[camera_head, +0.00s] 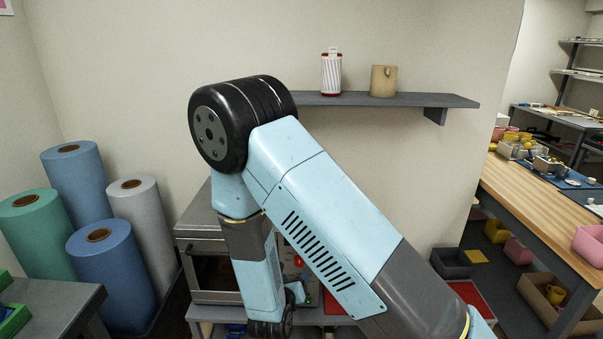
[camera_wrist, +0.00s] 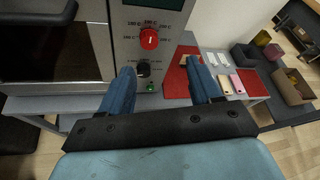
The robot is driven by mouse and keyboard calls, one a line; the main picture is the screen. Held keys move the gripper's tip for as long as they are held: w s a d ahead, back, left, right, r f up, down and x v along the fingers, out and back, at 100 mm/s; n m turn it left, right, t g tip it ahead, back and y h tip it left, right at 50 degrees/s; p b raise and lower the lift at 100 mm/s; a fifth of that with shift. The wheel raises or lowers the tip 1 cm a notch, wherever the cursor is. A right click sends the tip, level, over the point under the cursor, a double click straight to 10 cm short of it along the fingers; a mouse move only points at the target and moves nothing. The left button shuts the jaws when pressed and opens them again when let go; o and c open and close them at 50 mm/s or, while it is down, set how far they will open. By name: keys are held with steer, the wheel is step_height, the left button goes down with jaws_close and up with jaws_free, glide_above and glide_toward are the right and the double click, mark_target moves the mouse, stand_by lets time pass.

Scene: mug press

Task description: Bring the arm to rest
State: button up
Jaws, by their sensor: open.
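My arm fills the middle of the head view, its elbow raised high and bent, with the forearm hanging down in front of the press. In the wrist view my gripper (camera_wrist: 163,90) is open, its two blue fingers apart with nothing between them. The fingers point toward the front of the press (camera_wrist: 55,50) and its control panel, with a red knob (camera_wrist: 149,39), a black knob and a green light below. In the head view the press (camera_head: 200,240) is partly hidden behind my arm, and the gripper's fingertips cannot be made out.
Several fabric rolls stand at the left. A wooden workbench (camera_head: 540,195) is at the right. A red mat (camera_wrist: 183,82) lies right of the press.

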steer(key=w+d+r+m+g+h, duration=0.25)
steer(key=d+r+m+h, duration=0.35)
steer(key=d+r+m, duration=0.65)
steer(key=s+d+r+m+g, duration=0.6)
steer(key=d+r+m+g, duration=0.15)
steer(key=d+r, duration=0.3)
steer(key=s+d+r+m+t+y, duration=0.1)
steer(key=s+r+m+y, duration=0.3)
steer(key=s+r+m, duration=0.3)
steer(key=s+d+r+m+t+y, duration=0.1)
steer(key=s+d+r+m+y, duration=0.1)
steer(key=s+r+m+y, duration=0.3)
steer(key=s+r+m, duration=0.3)
steer(key=s+m, duration=0.3)
steer(key=shift+d+r, duration=0.25)
steer(key=shift+r, duration=0.05)
